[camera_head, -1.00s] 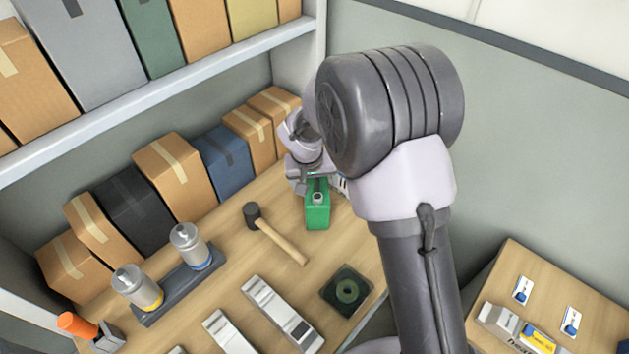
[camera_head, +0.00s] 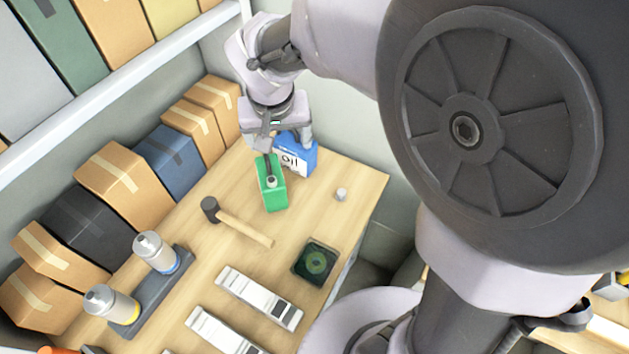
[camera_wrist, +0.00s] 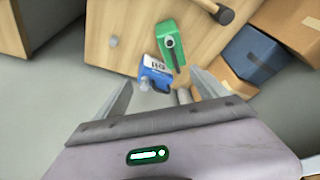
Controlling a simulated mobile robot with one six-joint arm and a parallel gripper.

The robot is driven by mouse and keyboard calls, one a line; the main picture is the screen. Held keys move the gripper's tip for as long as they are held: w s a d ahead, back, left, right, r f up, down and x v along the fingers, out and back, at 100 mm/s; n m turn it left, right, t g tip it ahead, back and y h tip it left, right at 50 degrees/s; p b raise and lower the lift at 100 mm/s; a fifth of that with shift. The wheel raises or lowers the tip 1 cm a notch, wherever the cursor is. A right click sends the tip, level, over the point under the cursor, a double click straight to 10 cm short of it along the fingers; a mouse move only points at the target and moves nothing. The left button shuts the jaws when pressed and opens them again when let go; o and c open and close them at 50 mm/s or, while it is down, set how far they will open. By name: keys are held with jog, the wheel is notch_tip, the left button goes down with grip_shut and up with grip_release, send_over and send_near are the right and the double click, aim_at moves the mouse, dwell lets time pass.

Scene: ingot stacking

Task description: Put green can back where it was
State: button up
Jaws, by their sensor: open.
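The green can (camera_head: 272,194) stands upright on the wooden table, with a dark handle and a grey cap on top. It also shows in the wrist view (camera_wrist: 170,36). A blue and white can marked "oil" (camera_head: 297,157) stands close behind it to the right, and shows in the wrist view (camera_wrist: 152,68). My gripper (camera_head: 285,138) is open and empty, above and behind the two cans. In the wrist view its fingers (camera_wrist: 163,92) are spread wide, with the oil can's end nearest and the green can beyond. Part of the oil can is hidden by my gripper in the head view.
A hammer (camera_head: 238,223) lies left of the green can. A small grey cylinder (camera_head: 341,194) stands to the right. A dark square tray with a green ring (camera_head: 316,262) is in front. Boxes (camera_head: 170,160) line the back. Two bottles stand in a rack (camera_head: 158,292). Bare table surrounds the green can's front.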

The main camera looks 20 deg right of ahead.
jog(key=s+d+r+m+t+y, duration=0.1)
jog(key=s+d+r, duration=0.1)
jog(key=s, duration=0.8)
jog(key=s+d+r+m+t+y, duration=0.1)
jog(key=s+r, duration=0.4)
jog(key=s, duration=0.5)
jog(key=shift+s+d+m+y, duration=0.3)
jog(key=shift+s+d+m, duration=0.15)
jog(key=shift+d, duration=0.2)
notch_tip(320, 180, down, 4)
jog(key=b, duration=0.4)
jog(key=shift+f, duration=0.15)
